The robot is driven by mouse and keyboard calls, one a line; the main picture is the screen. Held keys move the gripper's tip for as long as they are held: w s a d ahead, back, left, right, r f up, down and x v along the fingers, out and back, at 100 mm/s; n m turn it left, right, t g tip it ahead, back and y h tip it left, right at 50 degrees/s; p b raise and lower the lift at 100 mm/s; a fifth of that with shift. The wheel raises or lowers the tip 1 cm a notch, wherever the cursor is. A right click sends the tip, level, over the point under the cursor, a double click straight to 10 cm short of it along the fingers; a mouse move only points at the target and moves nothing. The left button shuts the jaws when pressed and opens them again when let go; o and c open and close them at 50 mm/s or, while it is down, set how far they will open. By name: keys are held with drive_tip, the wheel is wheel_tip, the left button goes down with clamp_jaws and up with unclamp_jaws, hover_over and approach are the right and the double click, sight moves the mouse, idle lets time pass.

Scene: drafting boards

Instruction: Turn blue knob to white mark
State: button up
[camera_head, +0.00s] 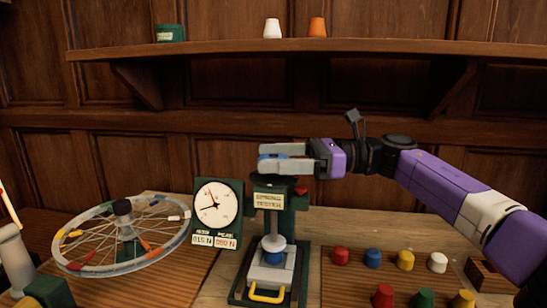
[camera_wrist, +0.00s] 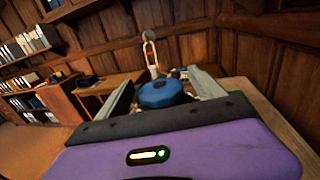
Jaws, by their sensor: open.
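The blue knob (camera_head: 268,158) sits at the top of the green press-like tester (camera_head: 268,220) with a cream label plate. It also shows in the wrist view as a round blue knob (camera_wrist: 160,93). My gripper (camera_head: 266,157) reaches in from the right, level, with one finger on each side of the knob. In the wrist view my gripper (camera_wrist: 160,80) has its two grey fingers spread, with the knob between them and gaps seeming to show. I cannot make out a white mark in either view.
A round dial gauge (camera_head: 216,205) is on the tester's left. A spoked wheel (camera_head: 125,235) lies further left. Several coloured caps, one a blue cap (camera_head: 373,258), stand on a board at right. A wooden shelf (camera_head: 330,50) runs above my arm.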

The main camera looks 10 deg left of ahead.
drive_tip(key=w+d, duration=0.1)
drive_tip(key=d, duration=0.6)
drive_tip(key=shift+w+d, duration=0.2)
drive_tip(key=shift+d, duration=0.15)
drive_tip(key=shift+r, duration=0.1)
